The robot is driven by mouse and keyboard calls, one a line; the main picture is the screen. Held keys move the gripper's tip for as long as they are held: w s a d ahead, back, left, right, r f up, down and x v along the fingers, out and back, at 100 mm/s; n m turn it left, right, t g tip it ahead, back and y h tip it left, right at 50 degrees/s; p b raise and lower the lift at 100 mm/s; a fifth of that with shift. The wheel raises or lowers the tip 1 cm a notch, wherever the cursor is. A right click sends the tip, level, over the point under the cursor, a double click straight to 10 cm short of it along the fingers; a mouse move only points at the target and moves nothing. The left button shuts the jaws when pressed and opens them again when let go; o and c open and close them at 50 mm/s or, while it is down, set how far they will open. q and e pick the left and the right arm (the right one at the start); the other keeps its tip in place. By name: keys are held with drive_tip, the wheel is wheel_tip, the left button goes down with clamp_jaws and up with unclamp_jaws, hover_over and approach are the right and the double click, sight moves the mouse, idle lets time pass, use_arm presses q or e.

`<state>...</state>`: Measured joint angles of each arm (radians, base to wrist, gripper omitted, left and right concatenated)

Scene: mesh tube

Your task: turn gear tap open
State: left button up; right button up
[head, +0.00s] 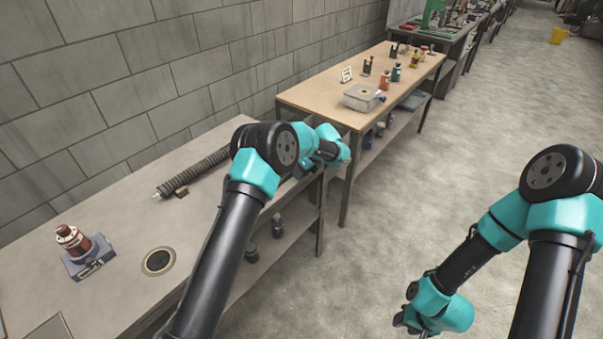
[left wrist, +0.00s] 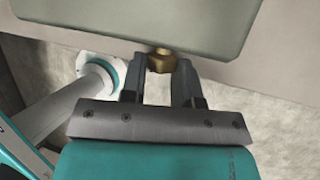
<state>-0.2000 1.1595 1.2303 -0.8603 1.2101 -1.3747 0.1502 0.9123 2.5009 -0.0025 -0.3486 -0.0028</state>
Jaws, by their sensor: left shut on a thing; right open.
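A small brass fitting (left wrist: 161,61) shows in the left wrist view between the fingertips of my left gripper (left wrist: 159,74). The gripper is shut on it; whether it is the gear tap is unclear. The fitting sits at the edge of a grey-green flat panel (left wrist: 140,22). In the head view my left arm reaches over the near bench's far end, and its own wrist hides the fingers and fitting. My right gripper (head: 408,321) hangs low over the floor at the lower right of the head view, open and apart from any object.
The near bench (head: 110,205) holds a dark ribbed tube (head: 195,172), a red-and-white device on a blue base (head: 76,246) and a round black-centred disc (head: 158,261). A wooden table (head: 320,92) with a grey box (head: 362,97) and bottles stands beyond.

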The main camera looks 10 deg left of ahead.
use_arm(q)
drive_tip(key=shift+a+t, duration=0.1)
drive_tip(key=shift+t, duration=0.2)
drive_tip(key=shift+c, duration=0.2)
drive_tip(key=shift+s+r+t+h, duration=0.1)
drive_tip(key=shift+t+h, duration=0.3)
drive_tip(key=shift+t, duration=0.1)
drive_tip(key=shift+s+n+t+h, duration=0.1)
drive_tip(key=shift+n+t+h, duration=0.4)
drive_tip(key=shift+t, duration=0.4)
drive_tip(key=o, duration=0.6)
drive_tip(key=shift+a, duration=0.1)
drive_tip(key=shift+o, duration=0.2)
drive_tip(key=v, duration=1.7)
drive_tip(key=shift+r, duration=0.2)
